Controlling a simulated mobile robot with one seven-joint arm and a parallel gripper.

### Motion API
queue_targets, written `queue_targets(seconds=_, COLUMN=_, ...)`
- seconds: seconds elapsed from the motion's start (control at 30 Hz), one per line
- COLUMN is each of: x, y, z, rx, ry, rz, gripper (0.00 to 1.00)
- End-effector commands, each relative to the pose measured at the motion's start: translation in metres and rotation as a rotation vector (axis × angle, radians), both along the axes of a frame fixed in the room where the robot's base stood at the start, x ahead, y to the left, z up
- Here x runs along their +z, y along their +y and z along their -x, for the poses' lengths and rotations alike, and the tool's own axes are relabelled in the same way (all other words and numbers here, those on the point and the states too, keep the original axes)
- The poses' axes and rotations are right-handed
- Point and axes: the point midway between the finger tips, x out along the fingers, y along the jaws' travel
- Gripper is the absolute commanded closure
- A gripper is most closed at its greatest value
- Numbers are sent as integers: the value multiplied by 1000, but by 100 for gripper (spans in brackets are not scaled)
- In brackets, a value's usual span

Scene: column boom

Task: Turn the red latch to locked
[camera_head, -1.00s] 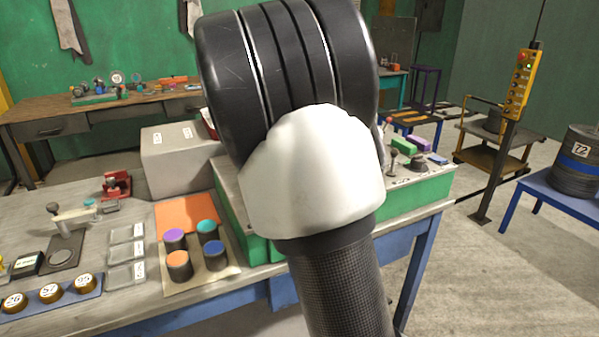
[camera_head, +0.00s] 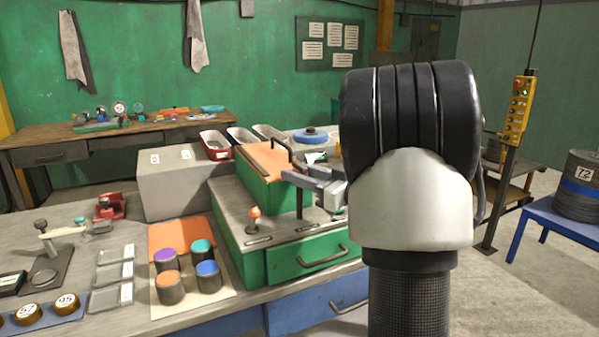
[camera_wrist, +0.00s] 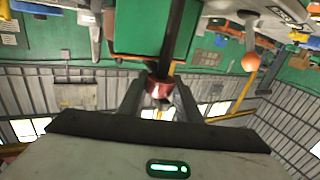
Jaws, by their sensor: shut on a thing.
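My gripper (camera_head: 297,180) reaches in from the right, in front of a green box with an orange top (camera_head: 265,163) on the bench. In the wrist view my gripper (camera_wrist: 160,98) has its two fingers closed around a small red part, the red latch (camera_wrist: 158,84). A dark bar (camera_wrist: 176,40) runs from this part across the green box face. In the head view the dark bar (camera_head: 300,200) stands upright below the fingers; the red part is hidden there. I cannot read whether the latch is at locked.
A lever with an orange knob (camera_head: 254,213) stands left of my gripper on the green drawer unit (camera_head: 285,265). A black handle (camera_head: 280,142) rises by the orange top. A grey box (camera_head: 180,180) and colored cylinders (camera_head: 205,268) are further left. My arm hides the bench's right end.

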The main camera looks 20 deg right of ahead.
Motion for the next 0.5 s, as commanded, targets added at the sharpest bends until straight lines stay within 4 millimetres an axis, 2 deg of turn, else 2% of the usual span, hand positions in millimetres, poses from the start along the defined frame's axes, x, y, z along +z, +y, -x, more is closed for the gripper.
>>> queue_targets(seconds=0.2, x=2, y=-2, z=-1, rx=115, ry=-1, rz=3, gripper=90)
queue_targets(seconds=0.5, x=1, y=0, z=0, rx=191, ry=-3, rz=3, gripper=88)
